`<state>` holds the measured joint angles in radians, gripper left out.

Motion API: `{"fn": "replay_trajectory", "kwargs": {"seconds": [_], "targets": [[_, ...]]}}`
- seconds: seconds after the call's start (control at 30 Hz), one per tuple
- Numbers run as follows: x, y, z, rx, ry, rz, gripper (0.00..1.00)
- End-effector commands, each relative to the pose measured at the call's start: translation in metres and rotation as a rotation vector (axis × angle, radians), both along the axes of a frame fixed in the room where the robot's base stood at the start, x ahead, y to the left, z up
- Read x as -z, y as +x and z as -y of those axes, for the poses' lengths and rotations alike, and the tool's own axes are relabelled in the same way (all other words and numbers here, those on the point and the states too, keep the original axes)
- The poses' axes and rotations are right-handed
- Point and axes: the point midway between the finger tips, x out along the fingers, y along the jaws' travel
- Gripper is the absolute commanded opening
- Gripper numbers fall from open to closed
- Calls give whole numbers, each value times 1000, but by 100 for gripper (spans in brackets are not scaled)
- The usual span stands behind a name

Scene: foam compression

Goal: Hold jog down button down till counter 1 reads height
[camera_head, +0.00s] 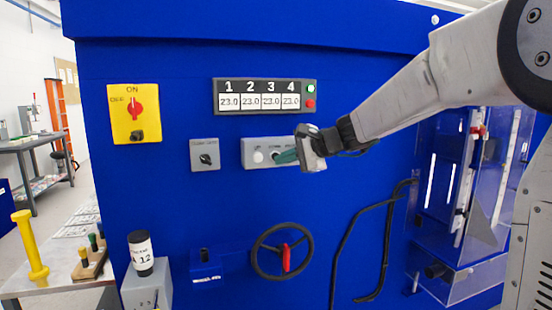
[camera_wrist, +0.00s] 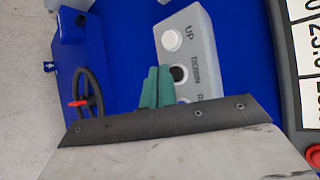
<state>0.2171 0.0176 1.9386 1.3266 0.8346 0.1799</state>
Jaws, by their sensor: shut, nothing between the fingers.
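The grey jog panel (camera_head: 250,146) is on the blue machine front. In the wrist view, the panel (camera_wrist: 203,45) has a white UP button (camera_wrist: 172,40) and a dark DOWN button (camera_wrist: 179,74). A third control beside an "R" label is partly hidden. My gripper (camera_head: 279,157) is shut and empty, its green fingertips pointing at the panel. In the wrist view, the fingertips (camera_wrist: 159,69) sit just left of the DOWN button. I cannot tell whether they touch anything. Counter 1 (camera_head: 229,102) on the display appears to read 23.0.
The other counters also appear to read 23.0. A yellow plate with a red switch (camera_head: 136,110) and a grey selector box (camera_head: 205,154) are to the left. A handwheel (camera_head: 282,251) and black hoses (camera_head: 385,240) are below. A clear-fronted chamber (camera_head: 465,190) is at right.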

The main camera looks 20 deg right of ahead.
Motion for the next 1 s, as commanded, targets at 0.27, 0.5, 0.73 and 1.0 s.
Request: {"fn": "replay_trajectory", "kwargs": {"seconds": [0.27,0.5,0.73,1.0], "targets": [[0,0,0,0,0,0,0],[0,7,0,0,0,0,0],[0,9,0,0,0,0,0],[0,9,0,0,0,0,0]]}}
